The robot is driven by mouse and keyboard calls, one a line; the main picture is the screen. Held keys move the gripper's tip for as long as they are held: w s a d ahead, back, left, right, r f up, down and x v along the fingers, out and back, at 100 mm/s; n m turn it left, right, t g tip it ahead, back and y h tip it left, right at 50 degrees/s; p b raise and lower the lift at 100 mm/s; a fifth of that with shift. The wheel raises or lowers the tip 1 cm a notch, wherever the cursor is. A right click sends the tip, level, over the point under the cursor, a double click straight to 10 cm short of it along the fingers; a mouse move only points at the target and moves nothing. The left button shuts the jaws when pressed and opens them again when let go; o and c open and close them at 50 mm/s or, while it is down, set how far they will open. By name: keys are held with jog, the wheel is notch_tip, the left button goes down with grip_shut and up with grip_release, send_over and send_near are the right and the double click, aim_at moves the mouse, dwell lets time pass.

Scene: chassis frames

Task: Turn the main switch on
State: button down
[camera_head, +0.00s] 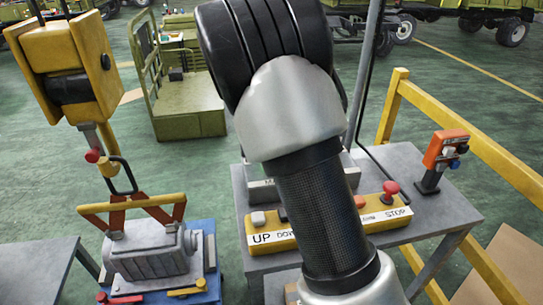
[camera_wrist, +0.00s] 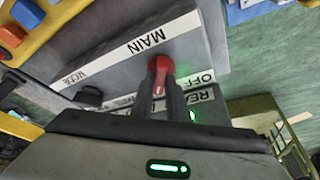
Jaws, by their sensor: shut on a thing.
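The main switch (camera_wrist: 158,66) has a red handle and sits on a grey panel (camera_wrist: 140,28) marked MAIN, with an OFF label to the right of the handle. In the wrist view my gripper (camera_wrist: 166,82) is shut on the red handle, its dark fingers covering the handle's lower part. In the head view the grey panel box (camera_head: 264,192) shows only in part behind my arm; the switch and my gripper are hidden there. A small green light (camera_wrist: 193,115) glows beside my fingers.
A yellow control box (camera_head: 385,208) with UP, DOWN and STOP labels stands on the grey table (camera_head: 440,208). An orange device (camera_head: 446,150) stands at its right. A yellow hoist block (camera_head: 68,65) hangs at left above a grey motor-like part (camera_head: 150,252). Yellow railing (camera_head: 480,150) runs along the right.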

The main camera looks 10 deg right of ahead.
jog(key=shift+a+m+g+h, duration=0.1)
jog(key=shift+m+g+h, duration=0.2)
jog(key=shift+m, duration=0.7)
jog(key=c, duration=1.7)
grip_release()
jog(key=v, duration=1.7)
jog(key=shift+a+r+p, duration=0.1)
jog(key=shift+r+p, duration=0.1)
jog(key=shift+p, duration=0.2)
